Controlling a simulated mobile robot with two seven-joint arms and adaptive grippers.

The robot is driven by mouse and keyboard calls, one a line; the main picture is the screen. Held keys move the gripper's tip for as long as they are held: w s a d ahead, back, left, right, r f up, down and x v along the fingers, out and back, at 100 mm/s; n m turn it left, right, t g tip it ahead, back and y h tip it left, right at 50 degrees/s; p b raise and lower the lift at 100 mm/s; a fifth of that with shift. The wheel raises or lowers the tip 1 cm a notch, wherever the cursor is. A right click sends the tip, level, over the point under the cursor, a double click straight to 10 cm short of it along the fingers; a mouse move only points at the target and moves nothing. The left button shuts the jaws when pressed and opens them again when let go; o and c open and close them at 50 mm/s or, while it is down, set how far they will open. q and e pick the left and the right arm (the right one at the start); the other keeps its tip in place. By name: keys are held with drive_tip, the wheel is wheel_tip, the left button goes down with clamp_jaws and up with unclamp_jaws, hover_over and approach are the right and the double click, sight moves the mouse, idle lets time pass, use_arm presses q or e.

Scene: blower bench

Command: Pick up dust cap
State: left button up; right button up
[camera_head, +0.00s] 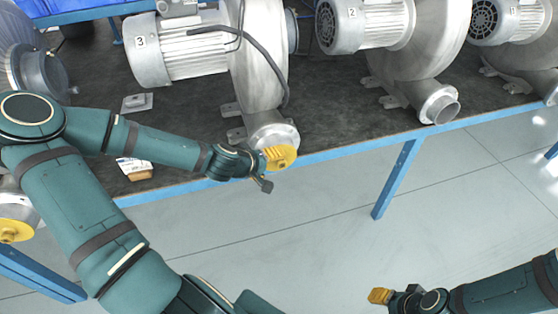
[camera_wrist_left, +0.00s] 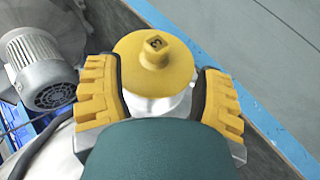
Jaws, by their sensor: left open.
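The yellow dust cap (camera_head: 287,152) sits on the outlet of blower 3 at the bench's front edge, partly hidden by my left gripper (camera_head: 274,159). In the left wrist view the dust cap (camera_wrist_left: 155,65) is a round disc with a raised knob marked 3. My left gripper's yellow ribbed fingers are open, one on each side of the cap. I cannot tell whether they touch it. My right gripper (camera_head: 380,296) is at the lower right over the floor, far from the cap; its opening does not show clearly.
Blower 3 (camera_head: 262,75), blower 2 (camera_head: 420,45) and blower 1 (camera_head: 500,22) stand on the dark bench top (camera_head: 330,110) with its blue edge. Another yellow cap (camera_head: 14,230) is at the left. A small box (camera_head: 135,170) and a metal plate (camera_head: 137,103) lie near my left arm.

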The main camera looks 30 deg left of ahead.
sight(278, 163)
use_arm(q)
drive_tip(key=shift+b+x, duration=0.9)
drive_tip(key=shift+x, duration=1.8)
drive_tip(key=shift+w+d+r, duration=0.15)
drive_tip(key=shift+r, duration=0.05)
clamp_jaws()
